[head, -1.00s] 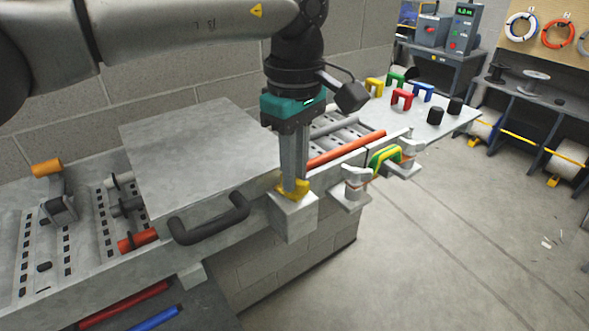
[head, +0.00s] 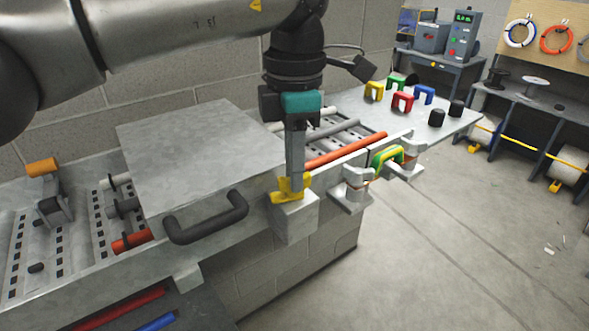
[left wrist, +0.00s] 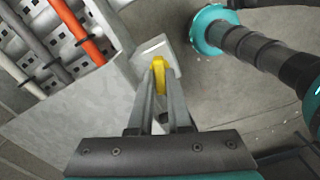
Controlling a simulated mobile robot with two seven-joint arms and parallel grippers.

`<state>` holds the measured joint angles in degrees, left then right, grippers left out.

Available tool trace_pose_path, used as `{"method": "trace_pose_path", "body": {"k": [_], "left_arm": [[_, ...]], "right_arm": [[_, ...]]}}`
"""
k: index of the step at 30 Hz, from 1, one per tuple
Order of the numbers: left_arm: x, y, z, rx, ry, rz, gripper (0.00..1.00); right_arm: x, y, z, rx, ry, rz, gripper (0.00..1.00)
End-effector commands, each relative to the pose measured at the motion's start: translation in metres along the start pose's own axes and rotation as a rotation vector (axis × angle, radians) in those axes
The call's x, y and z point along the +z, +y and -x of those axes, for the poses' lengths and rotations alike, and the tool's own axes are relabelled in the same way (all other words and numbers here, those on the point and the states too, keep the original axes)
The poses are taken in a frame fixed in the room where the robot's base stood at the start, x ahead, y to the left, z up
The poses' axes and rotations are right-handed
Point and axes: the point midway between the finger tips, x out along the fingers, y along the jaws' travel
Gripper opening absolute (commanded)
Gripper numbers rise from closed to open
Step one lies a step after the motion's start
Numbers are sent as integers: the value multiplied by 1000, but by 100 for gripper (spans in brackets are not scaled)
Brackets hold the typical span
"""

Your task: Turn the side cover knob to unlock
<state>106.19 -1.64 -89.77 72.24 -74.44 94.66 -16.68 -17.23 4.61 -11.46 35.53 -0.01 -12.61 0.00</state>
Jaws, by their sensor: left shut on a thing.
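The yellow knob (head: 290,189) sits on top of a grey block (head: 296,219) at the front of the side cover (head: 200,150). My left gripper (head: 294,182) points down from above and is shut on the knob. In the left wrist view, the knob (left wrist: 159,68) is between the two fingertips (left wrist: 160,88), over the pale block. My right gripper is not in the head view; a teal and black arm part shows at the right of the left wrist view.
Grey clamps (head: 357,183) and a green-yellow loop (head: 387,157) stand right of the block. Orange and grey rods (head: 345,150) lie behind. Colored brackets (head: 402,102) and black caps (head: 437,118) sit on the far shelf. The floor at right is open.

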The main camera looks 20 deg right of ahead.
Motion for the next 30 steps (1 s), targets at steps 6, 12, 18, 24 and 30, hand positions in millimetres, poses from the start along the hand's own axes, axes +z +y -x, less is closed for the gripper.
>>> {"method": "trace_pose_path", "body": {"k": [6,12,18,24,30], "left_arm": [[0,0,0,3,-1,173,0],[0,0,1,3,-1,290,0],[0,0,1,3,-1,357,0],[0,0,1,2,-1,384,0],[0,0,1,2,-1,389,0]], "right_arm": [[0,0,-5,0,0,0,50],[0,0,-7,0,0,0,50],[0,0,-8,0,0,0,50],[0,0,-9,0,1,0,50],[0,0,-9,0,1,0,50]]}}
